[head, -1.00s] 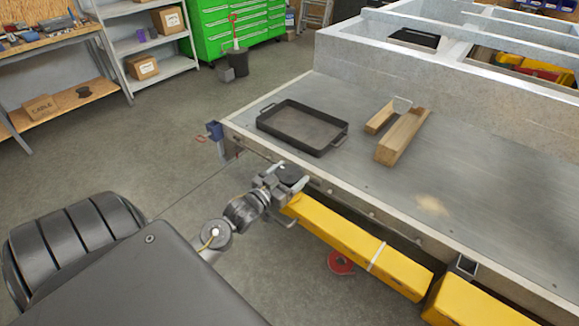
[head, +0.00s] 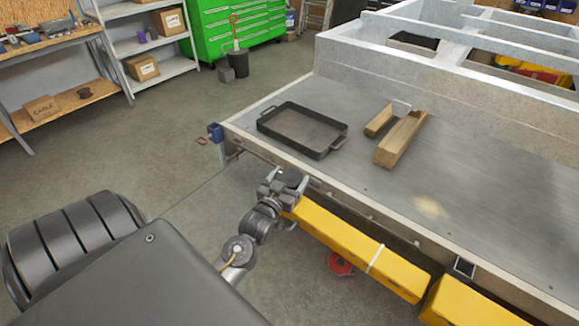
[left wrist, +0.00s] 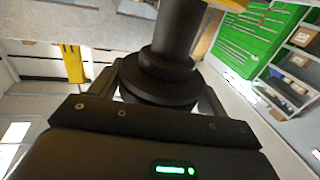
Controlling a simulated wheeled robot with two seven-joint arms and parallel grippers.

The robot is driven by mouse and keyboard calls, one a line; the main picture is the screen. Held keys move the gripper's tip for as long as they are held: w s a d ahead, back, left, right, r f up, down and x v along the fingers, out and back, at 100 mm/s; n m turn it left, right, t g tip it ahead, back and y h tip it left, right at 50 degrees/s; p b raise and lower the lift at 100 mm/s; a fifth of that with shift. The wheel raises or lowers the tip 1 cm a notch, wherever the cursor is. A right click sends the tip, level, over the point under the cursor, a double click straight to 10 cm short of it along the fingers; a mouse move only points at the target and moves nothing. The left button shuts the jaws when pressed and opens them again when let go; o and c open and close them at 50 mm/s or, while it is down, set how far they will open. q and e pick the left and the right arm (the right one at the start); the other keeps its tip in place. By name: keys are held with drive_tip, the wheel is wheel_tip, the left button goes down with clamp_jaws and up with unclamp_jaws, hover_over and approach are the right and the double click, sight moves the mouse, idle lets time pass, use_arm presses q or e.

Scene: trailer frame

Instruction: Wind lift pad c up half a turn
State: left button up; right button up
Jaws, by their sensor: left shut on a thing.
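The lift pad (left wrist: 165,75), a dark stepped round piece with a thick post, fills the middle of the left wrist view. Its label is not readable, so I cannot confirm it is pad c. My left gripper (left wrist: 157,92) is shut on it, one finger on each side. In the head view my left gripper (head: 287,186) is at the near end of the yellow lift arm (head: 340,240), just below the trailer deck's edge. There the gripper largely hides the pad. My right gripper is not in view.
The trailer deck (head: 390,205) holds a black tray (head: 303,130) and wood blocks (head: 401,140). A blue-topped fitting (head: 216,133) sits at its left corner. A red round item (head: 340,263) lies beneath the yellow arm. The floor left of the trailer is mostly clear.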

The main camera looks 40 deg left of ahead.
use_arm(q)
drive_tip(key=o, duration=1)
drive_tip(key=shift+s+d+f, duration=0.1)
drive_tip(key=shift+s, duration=0.4)
drive_tip(key=b+v, duration=0.2)
drive_tip(key=v, duration=0.7)
drive_tip(key=shift+s, duration=0.4)
drive_tip(key=shift+d, duration=0.15)
